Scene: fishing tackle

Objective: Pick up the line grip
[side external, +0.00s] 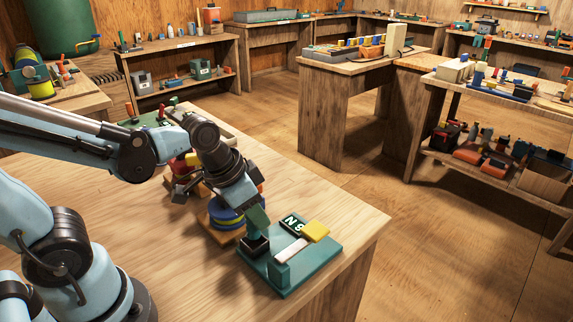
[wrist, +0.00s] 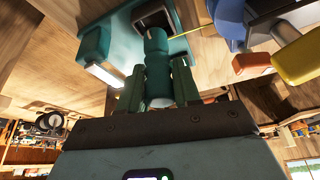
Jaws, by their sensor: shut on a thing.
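The line grip is a teal, waisted cylinder (wrist: 157,42) in the wrist view. My gripper (wrist: 158,78) has its two dark green fingers shut on it, one on each side. A thin yellow line runs from near the grip's top toward the right. In the side view my gripper (side external: 257,226) points down at the left part of a teal stand (side external: 285,292), right above a dark square holder (side external: 254,247). The grip itself is hard to tell from the green fingers there. I cannot tell whether it is clear of the holder.
The stand carries a dark plate with white letters (side external: 293,224), a pale bar (side external: 291,250) and a yellow block (side external: 316,231). A blue spool (side external: 226,213) on a wooden base stands close behind my gripper. The bench front left of the stand is clear.

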